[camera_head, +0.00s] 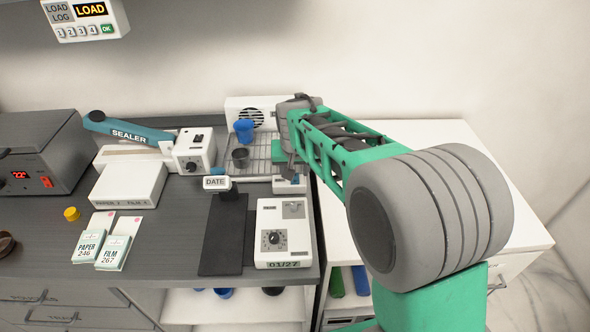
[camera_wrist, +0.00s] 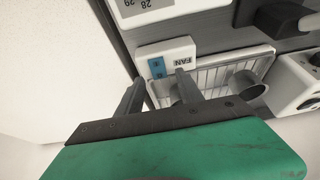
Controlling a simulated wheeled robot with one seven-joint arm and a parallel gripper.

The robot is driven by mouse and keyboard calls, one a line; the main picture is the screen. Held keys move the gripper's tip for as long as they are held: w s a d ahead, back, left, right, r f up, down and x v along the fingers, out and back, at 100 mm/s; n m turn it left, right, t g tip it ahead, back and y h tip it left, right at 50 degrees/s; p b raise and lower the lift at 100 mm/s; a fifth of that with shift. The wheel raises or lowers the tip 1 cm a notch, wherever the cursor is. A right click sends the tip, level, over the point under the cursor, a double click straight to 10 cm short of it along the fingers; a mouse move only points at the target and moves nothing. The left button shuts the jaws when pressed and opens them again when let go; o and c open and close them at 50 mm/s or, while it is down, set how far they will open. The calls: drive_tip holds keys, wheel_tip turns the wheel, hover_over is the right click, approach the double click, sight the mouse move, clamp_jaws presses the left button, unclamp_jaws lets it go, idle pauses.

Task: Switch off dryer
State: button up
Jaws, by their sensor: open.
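The dryer (camera_head: 243,103) is a white box with a round dark grille at the back, with a wire rack in front of it. Its white FAN switch box (camera_wrist: 178,52) with a blue rocker (camera_wrist: 157,68) shows in the wrist view, at the rack's end. In the head view the switch box (camera_head: 289,185) is at the rack's front right, partly hidden by my gripper. My gripper (camera_wrist: 158,88) is open and empty, its two fingers apart with tips near the switch box. I cannot tell whether they touch it, or which way the rocker is set.
A blue cup (camera_head: 243,131) and a dark cup (camera_head: 240,158) stand at the rack. The white cabinet top (camera_head: 430,135) at right is clear beyond my arm.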

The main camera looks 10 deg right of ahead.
drive_tip(key=shift+w+f, duration=0.25)
drive_tip(key=shift+f, duration=0.35)
drive_tip(key=shift+c, duration=0.4)
clamp_jaws()
